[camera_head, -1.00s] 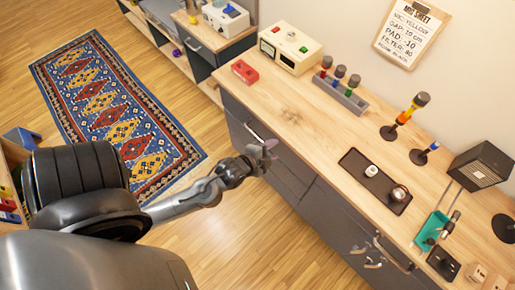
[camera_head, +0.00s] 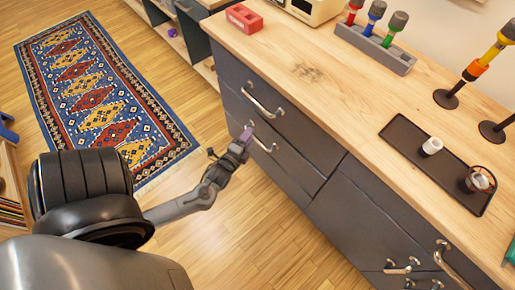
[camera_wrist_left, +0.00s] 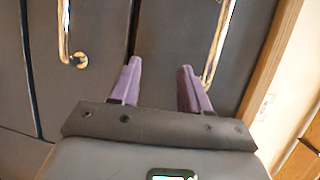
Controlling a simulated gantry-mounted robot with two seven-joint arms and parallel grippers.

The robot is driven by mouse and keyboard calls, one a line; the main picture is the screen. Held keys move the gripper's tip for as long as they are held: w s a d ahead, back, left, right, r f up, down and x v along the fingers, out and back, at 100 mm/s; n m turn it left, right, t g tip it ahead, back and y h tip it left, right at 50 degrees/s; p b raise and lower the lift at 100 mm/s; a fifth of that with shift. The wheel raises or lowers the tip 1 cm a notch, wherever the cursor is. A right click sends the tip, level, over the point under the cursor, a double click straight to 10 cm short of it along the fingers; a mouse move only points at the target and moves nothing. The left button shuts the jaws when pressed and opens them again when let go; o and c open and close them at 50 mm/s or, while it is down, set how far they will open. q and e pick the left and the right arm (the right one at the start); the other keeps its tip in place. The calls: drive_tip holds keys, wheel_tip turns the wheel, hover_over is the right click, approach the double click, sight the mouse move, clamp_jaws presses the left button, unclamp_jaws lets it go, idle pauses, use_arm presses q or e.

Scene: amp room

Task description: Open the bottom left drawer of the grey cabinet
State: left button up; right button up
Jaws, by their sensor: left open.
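The grey cabinet (camera_head: 365,215) has a wooden top and dark drawer fronts with metal bar handles. At its left end, an upper handle (camera_head: 263,102) sits above a lower handle (camera_head: 257,139). My left gripper (camera_head: 246,134), with purple fingers, is in front of the left drawers, close to the lower handle. In the left wrist view, the open, empty fingers (camera_wrist_left: 160,68) point at the drawer fronts. One handle (camera_wrist_left: 218,42) is by the right finger, and another handle (camera_wrist_left: 64,32) is farther left. Contact cannot be told. The left drawers look shut. My right gripper is out of view.
The worktop holds a red block (camera_head: 244,18), a dark tray (camera_head: 405,140) with small items, and a grey rack (camera_head: 375,46) of colored tools. A patterned rug (camera_head: 100,95) lies on the wooden floor at left. The floor before the cabinet is clear.

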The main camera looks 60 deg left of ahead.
use_arm(q)
drive_tip(key=b, duration=1.3)
approach(257, 138)
drive_tip(key=shift+y, duration=0.3)
drive_tip(key=shift+f+b+x, duration=0.2)
drive_tip(key=shift+b+x, duration=0.8)
drive_tip(key=shift+x, duration=0.7)
drive_tip(key=shift+f+b+x, duration=0.2)
drive_tip(key=shift+b+x, duration=0.85)
drive_tip(key=shift+x, duration=0.6)
drive_tip(key=shift+f+b+x, duration=0.25)
drive_tip(key=shift+b+x, duration=0.75)
drive_tip(key=shift+x, duration=0.7)
drive_tip(key=shift+d, duration=0.1)
clamp_jaws()
